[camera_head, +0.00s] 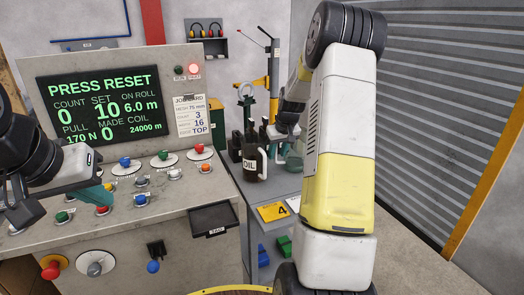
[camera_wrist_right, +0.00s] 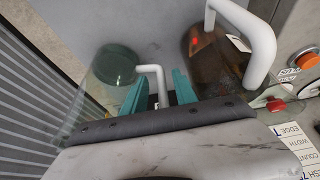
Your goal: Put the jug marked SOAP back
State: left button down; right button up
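A clear jug with green contents (camera_head: 294,162) stands on the grey side table, partly hidden by my right arm; its label is not readable. In the right wrist view this jug (camera_wrist_right: 115,62) is at the left, its white handle (camera_wrist_right: 152,69) between the teal fingers of my right gripper (camera_wrist_right: 160,92). A gap shows between handle and left finger, so the gripper looks open around the handle. My right gripper (camera_head: 290,132) is mostly hidden in the head view. My left gripper (camera_head: 95,196) is over the console's left side; its opening is unclear.
A dark jug marked OIL (camera_head: 252,165) stands just left of the clear jug; it also shows in the right wrist view (camera_wrist_right: 210,55). Dark bottles (camera_head: 237,145) stand behind it. The button console (camera_head: 200,230) fills the left. A yellow card marked 4 (camera_head: 272,212) is at the table's front.

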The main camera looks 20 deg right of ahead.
jog(key=v, duration=1.1)
jog(key=s+a+r, duration=0.6)
jog(key=s, duration=0.1)
jog(key=s+a, duration=0.4)
jog(key=s, duration=0.3)
jog(key=s+a+t+y, duration=0.1)
jog(key=s+a, duration=0.3)
jog(key=s, duration=0.4)
jog(key=s+a+r+y, duration=0.1)
jog(key=s+a, duration=0.4)
jog(key=s, duration=0.3)
jog(key=shift+t, duration=0.3)
jog(key=shift+r, duration=0.1)
